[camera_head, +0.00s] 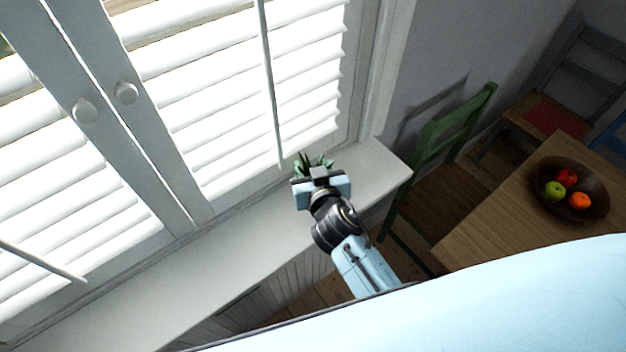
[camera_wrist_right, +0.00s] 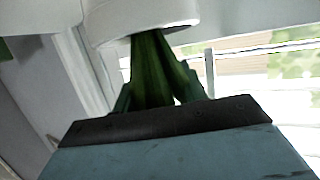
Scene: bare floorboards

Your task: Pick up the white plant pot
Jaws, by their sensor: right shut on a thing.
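The green plant (camera_head: 313,162) shows its pointed leaves just beyond my right gripper (camera_head: 321,178), over the white window sill. Its pot is hidden behind the gripper in the head view. In the right wrist view the white plant pot (camera_wrist_right: 140,18) is at the top, with its rim showing and the dark green leaves (camera_wrist_right: 155,70) pointing down the picture. I cannot tell whether the pot touches the sill. My left gripper is not in view.
The white sill (camera_head: 215,255) runs below shuttered windows (camera_head: 220,90), bare to the left of the gripper. A green chair (camera_head: 440,140) stands right of the sill. Farther right is a wooden table (camera_head: 490,215) with a fruit bowl (camera_head: 600,185).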

